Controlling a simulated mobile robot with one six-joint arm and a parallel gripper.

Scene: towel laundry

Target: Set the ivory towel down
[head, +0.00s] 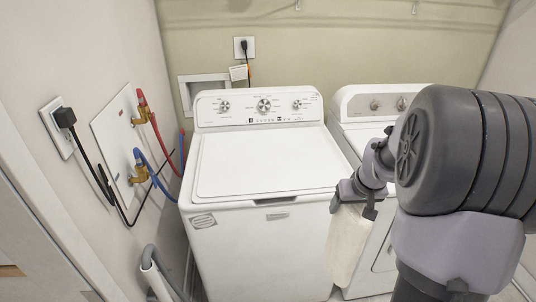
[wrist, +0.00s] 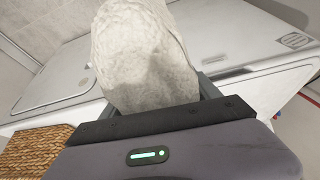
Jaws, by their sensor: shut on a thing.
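The ivory towel (head: 347,247) hangs down from my gripper (head: 356,204) in the head view, in front of the gap between the two white machines. In the wrist view the towel (wrist: 145,55) is a pale, bunched, rounded piece of cloth between the fingers of my gripper (wrist: 155,98). My gripper is shut on it. The towel's lower end is clear of the machine tops; whether it touches a machine front cannot be told.
A white washer (head: 262,165) with a closed lid stands at the centre. A second white machine (head: 358,138) stands to its right, partly hidden by my arm. A woven basket (wrist: 38,150) shows at lower left in the wrist view. Hoses (head: 150,125) run along the left wall.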

